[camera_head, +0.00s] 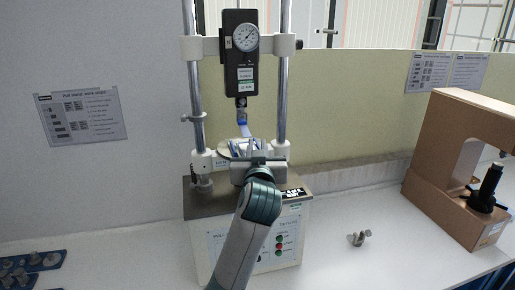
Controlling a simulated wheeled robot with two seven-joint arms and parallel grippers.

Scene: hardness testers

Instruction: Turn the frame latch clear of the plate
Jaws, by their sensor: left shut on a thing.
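A tester stands at the middle, with two steel posts and a black force gauge (240,58) with a round dial. A pale round plate (226,151) sits low between the posts. A small blue and white piece (243,128) hangs under the gauge, just above the plate. My left gripper (242,148) is at the plate, its arm rising from the bottom centre. It is shut on a small part there, which looks to be the frame latch; the gripper and wrist hide most of it, so its angle cannot be told. My right gripper is out of view.
The tester's base (290,233) has a front panel with coloured buttons. A metal wing-shaped part (358,238) lies on the bench to the right. A brown C-shaped frame (440,165) stands at far right. A blue tray (35,265) with metal pieces lies at lower left.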

